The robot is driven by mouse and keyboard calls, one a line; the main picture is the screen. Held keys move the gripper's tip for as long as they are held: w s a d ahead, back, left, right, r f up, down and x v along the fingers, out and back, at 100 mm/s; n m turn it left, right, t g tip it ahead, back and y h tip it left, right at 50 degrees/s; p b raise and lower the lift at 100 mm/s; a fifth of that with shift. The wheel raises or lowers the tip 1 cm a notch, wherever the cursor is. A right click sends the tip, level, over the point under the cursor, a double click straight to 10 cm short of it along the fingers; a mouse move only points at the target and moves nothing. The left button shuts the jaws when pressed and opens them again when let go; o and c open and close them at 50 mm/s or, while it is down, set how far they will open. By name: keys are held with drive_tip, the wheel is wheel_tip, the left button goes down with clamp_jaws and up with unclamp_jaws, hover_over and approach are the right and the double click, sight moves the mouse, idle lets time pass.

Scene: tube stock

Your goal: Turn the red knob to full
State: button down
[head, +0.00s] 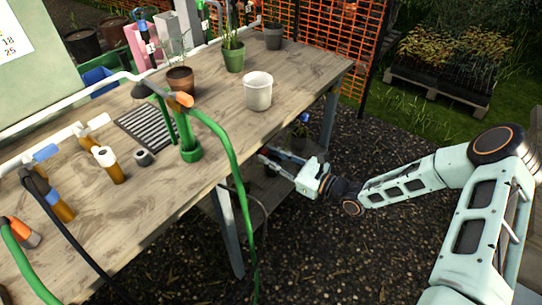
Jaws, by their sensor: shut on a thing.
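I cannot clearly see a red knob in this view; the area at the fingertips is dark and partly hidden by the table edge.
A lower shelf (210,208) is beneath. Orange netting (335,35) stands behind.

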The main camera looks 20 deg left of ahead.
drive_tip(key=shift+m, duration=0.3)
drive_tip(key=c, duration=1.7)
unclamp_jaws()
drive_tip(key=shift+d, duration=0.1)
drive_tip(key=v, duration=1.2)
